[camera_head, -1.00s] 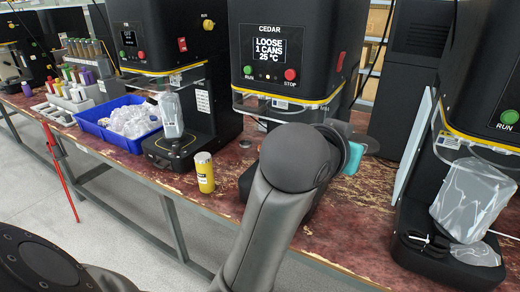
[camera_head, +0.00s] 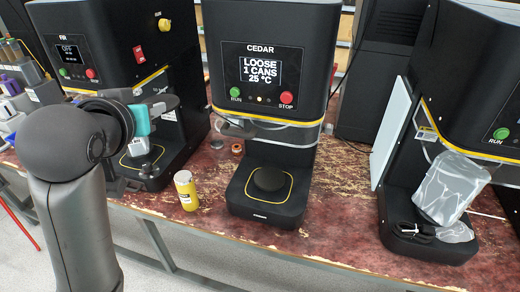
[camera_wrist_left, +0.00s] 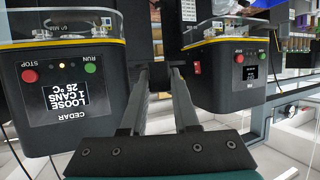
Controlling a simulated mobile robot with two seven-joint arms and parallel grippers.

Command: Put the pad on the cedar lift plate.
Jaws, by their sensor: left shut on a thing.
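The Cedar machine (camera_head: 272,60) stands in the middle of the head view, its screen reading LOOSE, 1 CANS, 25 °C. Its black base (camera_head: 245,207) has a yellow outline, with a raised dark round disc (camera_head: 269,179) inside; I cannot tell whether this disc is the lift plate itself or a pad on it. My left gripper (camera_head: 168,102) is left of Cedar, in front of the Fir machine (camera_head: 88,40). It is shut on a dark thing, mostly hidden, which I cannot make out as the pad. Its fingers (camera_wrist_left: 160,72) point toward the machines in the wrist view. My right gripper is not in view.
A yellow can (camera_head: 186,190) stands on the worn red bench (camera_head: 335,215), left of Cedar's base. A small orange-brown ring (camera_head: 237,149) lies behind it. Bench is free between Cedar and that machine.

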